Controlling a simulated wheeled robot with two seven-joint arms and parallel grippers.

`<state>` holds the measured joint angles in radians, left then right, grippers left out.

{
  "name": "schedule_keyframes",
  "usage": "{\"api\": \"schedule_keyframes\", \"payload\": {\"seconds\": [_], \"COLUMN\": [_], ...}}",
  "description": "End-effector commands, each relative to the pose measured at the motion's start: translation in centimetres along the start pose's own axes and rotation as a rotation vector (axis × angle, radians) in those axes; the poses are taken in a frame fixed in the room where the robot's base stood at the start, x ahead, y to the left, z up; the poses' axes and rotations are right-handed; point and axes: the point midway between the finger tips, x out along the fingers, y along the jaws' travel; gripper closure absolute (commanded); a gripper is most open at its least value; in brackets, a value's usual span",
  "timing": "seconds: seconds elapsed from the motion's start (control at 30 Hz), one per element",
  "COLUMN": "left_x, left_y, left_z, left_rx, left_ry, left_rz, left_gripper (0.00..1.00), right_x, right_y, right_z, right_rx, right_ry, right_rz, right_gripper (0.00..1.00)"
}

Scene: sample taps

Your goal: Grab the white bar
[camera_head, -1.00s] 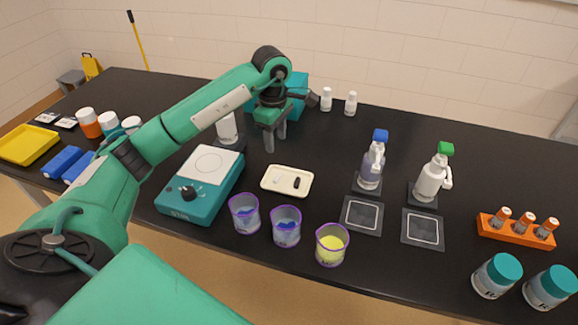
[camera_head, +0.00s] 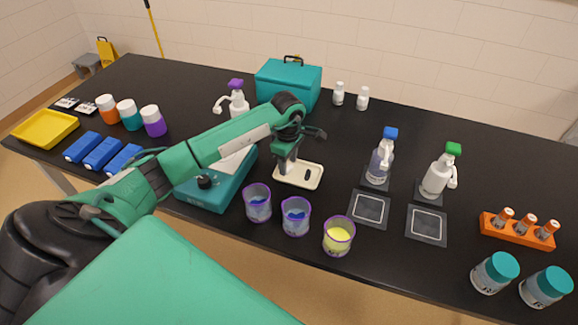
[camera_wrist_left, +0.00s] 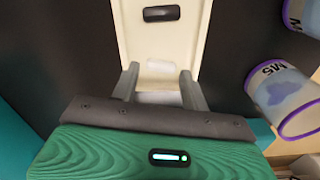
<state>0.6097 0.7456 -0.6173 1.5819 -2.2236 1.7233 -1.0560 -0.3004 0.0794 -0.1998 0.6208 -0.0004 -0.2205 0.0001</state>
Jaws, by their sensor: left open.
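The cream tray (camera_head: 316,183) lies on the black bench and also shows in the left wrist view (camera_wrist_left: 190,35). In the wrist view the white bar (camera_wrist_left: 160,66) lies in the tray, close to my fingertips and in line with the gap between them. A black bar (camera_wrist_left: 161,14) lies farther along the tray, and shows in the head view too (camera_head: 307,175). My left gripper (camera_head: 288,167) is open over the tray's left part, its two fingers apart in the wrist view (camera_wrist_left: 159,78). In the head view I cannot make out the white bar near the gripper. My right gripper is not in view.
A teal hot plate (camera_head: 207,195) stands left of the tray. Purple-rimmed beakers (camera_head: 257,204) stand in front of it, close to the gripper. Spray bottles (camera_head: 379,163) stand to the right. A teal box (camera_head: 289,80) is behind.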

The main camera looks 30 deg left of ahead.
Motion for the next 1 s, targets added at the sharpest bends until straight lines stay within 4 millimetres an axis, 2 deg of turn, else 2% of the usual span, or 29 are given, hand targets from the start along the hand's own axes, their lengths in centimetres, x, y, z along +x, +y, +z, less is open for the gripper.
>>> {"api": "schedule_keyframes", "payload": {"seconds": [0.13, 0.33, 0.37, 0.5, 0.53, 1.0], "left_x": [1.06, 1.17, 1.16, 1.14, 1.14, 0.54], "left_y": [-0.05, -0.01, -0.01, -0.01, -0.01, 0.06], "left_z": [0.0, -0.02, -0.02, -0.03, -0.02, -0.04], "left_rx": [0.001, 0.001, 0.001, 0.001, 0.001, 0.0], "left_ry": [0.0, 0.0, 0.0, 0.0, 0.0, 0.001], "left_rz": [-0.001, 0.001, 0.001, 0.001, 0.001, 0.002], "left_gripper": [0.55, 0.55, 0.58, 0.86, 0.88, 0.88], "right_x": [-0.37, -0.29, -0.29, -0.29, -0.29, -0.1], "right_y": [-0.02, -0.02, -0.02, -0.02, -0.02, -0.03], "right_z": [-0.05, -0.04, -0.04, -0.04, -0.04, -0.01], "right_rx": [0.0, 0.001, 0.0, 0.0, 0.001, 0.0], "right_ry": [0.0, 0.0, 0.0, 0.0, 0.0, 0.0], "right_rz": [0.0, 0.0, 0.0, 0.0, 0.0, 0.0], "right_gripper": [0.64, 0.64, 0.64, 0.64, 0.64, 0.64]}}
